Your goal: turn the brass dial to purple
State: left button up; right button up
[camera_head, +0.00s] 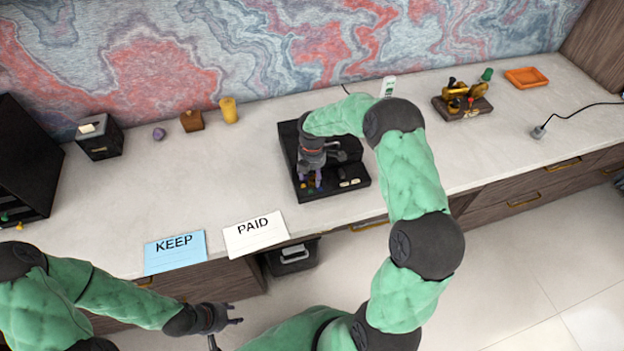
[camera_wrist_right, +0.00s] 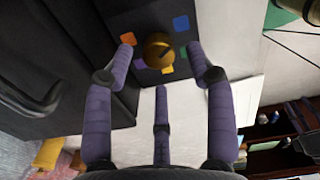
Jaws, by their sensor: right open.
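The brass dial (camera_wrist_right: 158,47) shows in the right wrist view on the face of a black device (camera_wrist_right: 150,14). Coloured marks surround it: orange (camera_wrist_right: 128,38), blue (camera_wrist_right: 181,23) and yellow (camera_wrist_right: 167,69), with a small purplish one (camera_wrist_right: 140,64) at its lower left. I cannot tell surely which mark the dial points to. My right gripper (camera_head: 311,186) is over the device's front left part in the head view. Its purple fingers (camera_wrist_right: 161,60) are open around the dial, without clear contact. My left gripper (camera_head: 226,328) is open and empty, in front of the desk.
A blue KEEP card (camera_head: 175,256) and a white PAID card (camera_head: 256,238) lie at the desk's front edge. A black box (camera_head: 99,138), wooden block (camera_head: 191,121) and yellow cup (camera_head: 229,110) stand left. A brass-and-wood stand (camera_head: 464,104) and orange tray (camera_head: 526,77) are right.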

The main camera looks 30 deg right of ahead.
aim_at(313, 182)
jog(key=shift+f, duration=1.2)
grip_shut()
